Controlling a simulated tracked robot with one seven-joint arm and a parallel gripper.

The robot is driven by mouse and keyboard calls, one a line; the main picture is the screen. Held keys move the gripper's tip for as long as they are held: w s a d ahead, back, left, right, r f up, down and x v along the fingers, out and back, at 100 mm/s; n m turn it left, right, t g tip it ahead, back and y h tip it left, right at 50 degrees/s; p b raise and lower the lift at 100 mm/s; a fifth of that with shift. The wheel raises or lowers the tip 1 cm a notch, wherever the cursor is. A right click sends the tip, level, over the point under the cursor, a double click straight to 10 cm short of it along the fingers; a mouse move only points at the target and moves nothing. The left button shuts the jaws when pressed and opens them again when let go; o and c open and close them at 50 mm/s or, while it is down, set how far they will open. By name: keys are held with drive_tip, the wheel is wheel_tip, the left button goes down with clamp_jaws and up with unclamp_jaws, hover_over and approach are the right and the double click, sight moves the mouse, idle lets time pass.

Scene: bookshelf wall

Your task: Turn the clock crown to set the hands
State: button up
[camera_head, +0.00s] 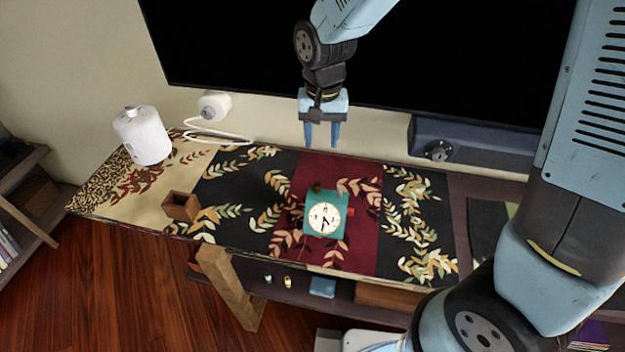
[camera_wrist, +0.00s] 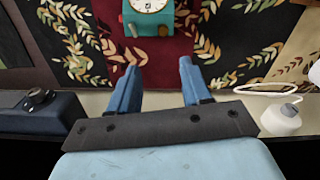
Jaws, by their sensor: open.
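A small teal clock (camera_head: 341,204) with a round cream face and dark hands sits on the dark red part of the cloth. It also shows at the top edge of the wrist view (camera_wrist: 131,21), partly cut off. A small red knob shows on its right side in the head view (camera_head: 351,212); I cannot tell for sure that it is the crown. A brown peg-like part (camera_head: 317,187) shows at its back. My gripper (camera_head: 321,136) is open and empty, fingers pointing down, above and behind the clock, apart from it.
The patterned cloth (camera_head: 235,205) covers the table. A brown open box (camera_head: 181,206) stands to the left, with a white cylinder (camera_head: 142,135) and a white corded device (camera_head: 214,105) behind. A dark blue speaker-like box (camera_head: 460,142) and a large black screen (camera_head: 230,45) bound the back.

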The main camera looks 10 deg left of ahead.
sight(317, 184)
drive_tip(key=f, duration=1.4)
drive_tip(key=shift+s+a+f, duration=0.15)
drive_tip(key=shift+a+f, duration=0.15)
drive_tip(key=shift+a, duration=0.1)
drive_tip(key=shift+c, duration=0.5)
clamp_jaws()
